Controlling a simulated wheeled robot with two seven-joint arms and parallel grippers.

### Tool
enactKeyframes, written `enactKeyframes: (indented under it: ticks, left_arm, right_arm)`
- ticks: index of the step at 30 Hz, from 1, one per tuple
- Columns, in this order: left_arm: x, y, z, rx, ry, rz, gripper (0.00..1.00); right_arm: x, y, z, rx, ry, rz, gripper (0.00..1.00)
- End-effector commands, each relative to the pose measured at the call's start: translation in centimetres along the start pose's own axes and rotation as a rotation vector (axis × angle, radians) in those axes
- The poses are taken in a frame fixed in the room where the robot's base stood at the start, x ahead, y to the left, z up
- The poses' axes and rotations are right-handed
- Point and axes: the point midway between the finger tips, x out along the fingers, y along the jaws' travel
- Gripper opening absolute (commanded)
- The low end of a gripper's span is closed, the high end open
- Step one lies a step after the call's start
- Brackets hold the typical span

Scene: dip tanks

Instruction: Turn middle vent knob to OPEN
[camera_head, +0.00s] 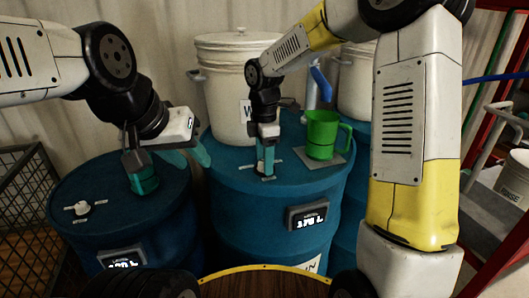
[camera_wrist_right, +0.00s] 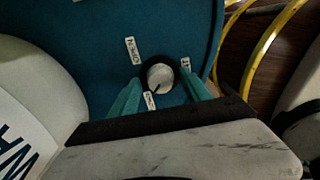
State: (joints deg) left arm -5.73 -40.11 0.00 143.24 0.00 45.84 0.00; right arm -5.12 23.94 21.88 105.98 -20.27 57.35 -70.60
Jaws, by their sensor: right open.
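The middle vent knob (camera_wrist_right: 160,77) is a round white knob on the blue lid of the middle drum (camera_head: 275,222). Small white labels surround it; one (camera_wrist_right: 132,50) seems to read OPEN upside down. A dark mark on the knob points toward the lower label (camera_wrist_right: 150,101). My right gripper (camera_head: 266,162) points down over the knob and hides it in the head view. In the right wrist view its open teal fingers (camera_wrist_right: 161,96) stand on either side of the knob; contact cannot be told. My left gripper (camera_head: 172,165) is open and empty above the left drum (camera_head: 130,217).
A white lidded bucket (camera_head: 225,100) stands behind my right gripper. A green mug (camera_head: 322,135) sits on a grey pad (camera_head: 330,160) to its right. A blue-handled tap (camera_head: 320,80) is behind the mug. The left drum has its own white knob (camera_head: 82,208).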

Motion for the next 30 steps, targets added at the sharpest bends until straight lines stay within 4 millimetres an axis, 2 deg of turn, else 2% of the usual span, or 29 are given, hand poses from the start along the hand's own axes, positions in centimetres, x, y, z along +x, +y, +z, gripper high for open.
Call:
enactKeyframes:
  ticks: [4,12,22,30]
  left_arm:
    - [0.0,0.0,0.0,0.0,0.0,0.0,0.36]
    - [0.0,0.0,0.0,0.0,0.0,0.0,0.36]
    - [0.0,0.0,0.0,0.0,0.0,0.0,0.36]
    - [0.0,0.0,0.0,0.0,0.0,0.0,0.36]
  right_arm:
    - [-0.01,-0.01,0.0,0.0,0.0,0.0,0.54]
    - [-0.03,0.0,0.01,0.0,0.0,0.0,0.01]
    - [-0.06,0.01,-0.02,0.035,0.0,0.001,0.0]
    - [-0.08,0.01,-0.04,0.192,0.0,0.001,0.0]
